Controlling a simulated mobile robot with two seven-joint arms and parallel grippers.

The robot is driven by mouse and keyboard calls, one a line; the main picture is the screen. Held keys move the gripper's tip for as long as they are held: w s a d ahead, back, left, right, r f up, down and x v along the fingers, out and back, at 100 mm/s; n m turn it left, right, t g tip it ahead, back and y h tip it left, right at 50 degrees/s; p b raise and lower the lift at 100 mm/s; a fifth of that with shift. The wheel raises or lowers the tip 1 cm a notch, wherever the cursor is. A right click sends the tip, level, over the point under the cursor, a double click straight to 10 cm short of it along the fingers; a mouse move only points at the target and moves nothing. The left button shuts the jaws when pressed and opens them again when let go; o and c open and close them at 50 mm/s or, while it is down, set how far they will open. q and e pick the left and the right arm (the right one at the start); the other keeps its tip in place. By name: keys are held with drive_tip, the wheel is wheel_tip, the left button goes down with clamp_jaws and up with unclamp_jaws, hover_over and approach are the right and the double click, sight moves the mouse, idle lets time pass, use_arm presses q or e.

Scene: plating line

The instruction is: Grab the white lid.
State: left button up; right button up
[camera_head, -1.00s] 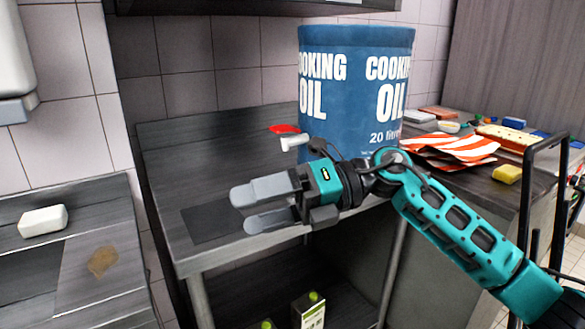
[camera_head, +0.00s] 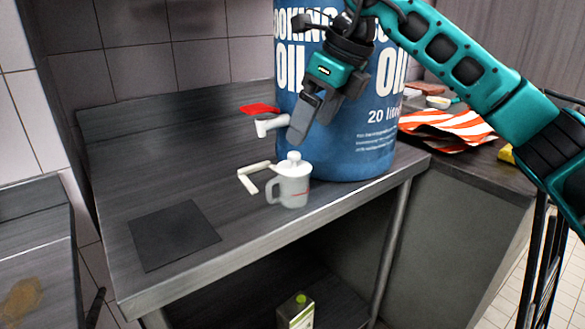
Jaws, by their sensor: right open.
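The white lid (camera_head: 292,164) with a small round knob sits on top of a white mug (camera_head: 293,189) near the front edge of the steel table (camera_head: 180,165). The mug stands upright, with its handle to the left. My right gripper (camera_head: 308,122) is above the lid, apart from it, in front of the blue oil drum. Its fingers are open and point down, with nothing visible between them. My left gripper is not in view.
The blue cooking oil drum (camera_head: 350,130) stands close behind the mug, with a white tap (camera_head: 270,125) and red lever (camera_head: 260,109). A white bent piece (camera_head: 256,178) lies left of the mug.

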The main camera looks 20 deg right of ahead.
sight(294, 153)
drive_tip(key=x, duration=0.5)
drive_tip(key=b+x, duration=0.1)
drive_tip(key=x, duration=0.2)
drive_tip(key=shift+a+r, duration=0.15)
drive_tip(key=shift+a, duration=0.2)
drive_tip(key=c, duration=1.1)
